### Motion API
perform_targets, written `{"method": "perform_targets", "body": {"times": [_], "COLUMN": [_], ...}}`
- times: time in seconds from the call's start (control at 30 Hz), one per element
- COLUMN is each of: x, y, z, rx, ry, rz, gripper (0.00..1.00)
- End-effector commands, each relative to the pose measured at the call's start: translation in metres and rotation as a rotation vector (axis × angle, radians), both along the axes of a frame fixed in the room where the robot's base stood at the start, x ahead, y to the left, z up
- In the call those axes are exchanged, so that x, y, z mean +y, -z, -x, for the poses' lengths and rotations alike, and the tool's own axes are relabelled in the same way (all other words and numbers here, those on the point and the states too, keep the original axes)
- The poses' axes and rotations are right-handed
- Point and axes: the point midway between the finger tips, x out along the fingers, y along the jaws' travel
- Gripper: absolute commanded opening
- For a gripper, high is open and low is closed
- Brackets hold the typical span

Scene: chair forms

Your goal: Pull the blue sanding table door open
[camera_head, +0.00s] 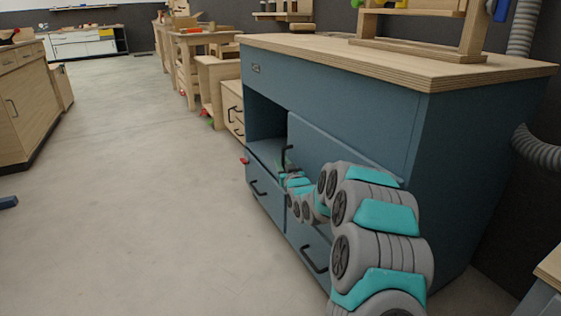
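The blue sanding table (350,100) stands at the right, with a light plywood top. Its blue door (325,148) is on the front, right of an open compartment. A dark upright handle (286,156) is at the door's left edge. A pale line shows along the door's top edge; I cannot tell whether it is shut or slightly ajar. My grey and teal arm reaches in from the lower right and covers the door's lower part. My gripper (289,170) is at the handle, small and partly hidden; I cannot tell whether its fingers touch or grip it.
Drawers with dark handles (314,261) sit below the door. A wooden frame (420,30) stands on the tabletop. A grey hose (540,150) is at the right. Wooden workbenches (200,45) line the back. Floor (150,200) left of the table is clear.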

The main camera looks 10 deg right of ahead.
Motion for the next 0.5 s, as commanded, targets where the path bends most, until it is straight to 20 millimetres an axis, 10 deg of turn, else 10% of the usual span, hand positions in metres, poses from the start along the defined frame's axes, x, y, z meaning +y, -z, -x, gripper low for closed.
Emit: {"method": "perform_targets", "body": {"times": [0.5], "x": [0.003], "y": [0.001], "z": [-0.025], "rx": [0.002], "ry": [0.0], "rz": [0.0], "gripper": [0.3]}}
